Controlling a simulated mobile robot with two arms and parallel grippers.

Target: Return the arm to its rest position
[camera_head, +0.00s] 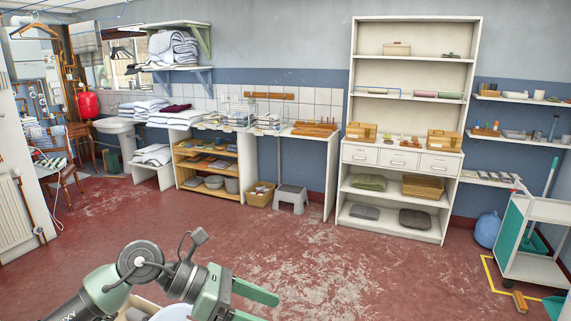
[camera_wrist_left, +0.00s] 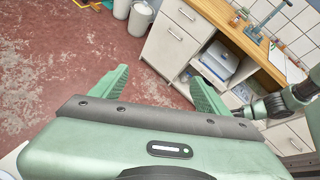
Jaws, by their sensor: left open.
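My left arm comes in from the bottom left of the head view, over the red floor. Its green gripper (camera_head: 268,308) is at the bottom edge, and one finger shows clearly. In the left wrist view both green fingers of this gripper (camera_wrist_left: 158,75) are spread apart with nothing between them. Bare floor and a cabinet lie beyond them. A dark jointed arm link shows at the right edge of that view; I cannot make out a gripper on it.
A wide stretch of worn red floor (camera_head: 310,265) is clear ahead. White shelving (camera_head: 476,60) and a low wooden rack (camera_head: 178,168) stand along the back wall. A grey step stool (camera_head: 291,196) and a white trolley (camera_head: 535,264) stand on the floor. A white-fronted cabinet (camera_wrist_left: 168,48) is beyond the wrist.

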